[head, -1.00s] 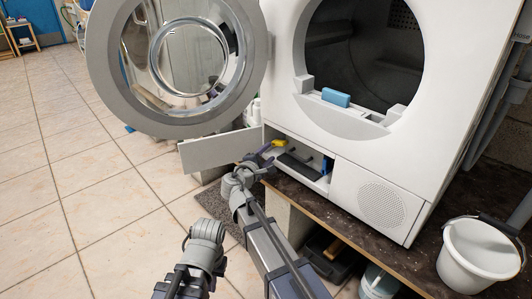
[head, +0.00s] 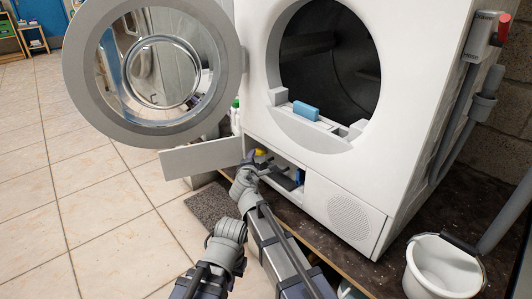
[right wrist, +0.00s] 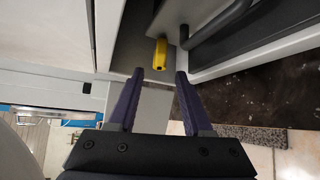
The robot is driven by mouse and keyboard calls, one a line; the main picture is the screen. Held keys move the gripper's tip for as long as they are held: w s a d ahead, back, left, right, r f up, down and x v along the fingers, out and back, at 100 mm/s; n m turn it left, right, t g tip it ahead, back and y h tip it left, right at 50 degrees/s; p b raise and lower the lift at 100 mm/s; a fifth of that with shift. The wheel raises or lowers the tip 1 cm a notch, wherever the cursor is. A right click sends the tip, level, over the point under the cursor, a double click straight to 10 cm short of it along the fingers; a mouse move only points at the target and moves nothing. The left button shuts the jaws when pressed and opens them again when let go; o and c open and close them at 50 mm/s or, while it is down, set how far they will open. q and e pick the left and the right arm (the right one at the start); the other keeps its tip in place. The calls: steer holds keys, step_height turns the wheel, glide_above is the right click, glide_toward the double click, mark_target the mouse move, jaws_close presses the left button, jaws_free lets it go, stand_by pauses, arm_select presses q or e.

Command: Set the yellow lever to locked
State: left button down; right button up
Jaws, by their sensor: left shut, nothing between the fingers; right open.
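The yellow lever (head: 260,152) shows at the left end of the open low compartment of the white machine (head: 300,215). In the right wrist view the yellow lever (right wrist: 160,55) points toward me, just beyond and between my fingertips. My right gripper (head: 248,157) is at the compartment's left end, beside the lever and partly covering it. In the right wrist view my right gripper (right wrist: 158,75) is open, with nothing between its fingers. My left gripper (head: 208,241) is low in the head view, shut and empty, away from the machine; its fingers are mostly hidden.
The low flap (head: 200,158) stands open left of the compartment, below the open round door (head: 80,70). A blue block (head: 306,110) lies at the drum opening. A dark handle (right wrist: 215,30) is right of the lever. A white bucket (head: 445,268) stands at right. Floor at left is clear.

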mark_target(257, 154)
steer(key=b+x, duration=0.2)
steer(key=x, duration=0.6)
steer(key=shift+s+d, duration=0.1)
jaws_close()
stand_by(0.4)
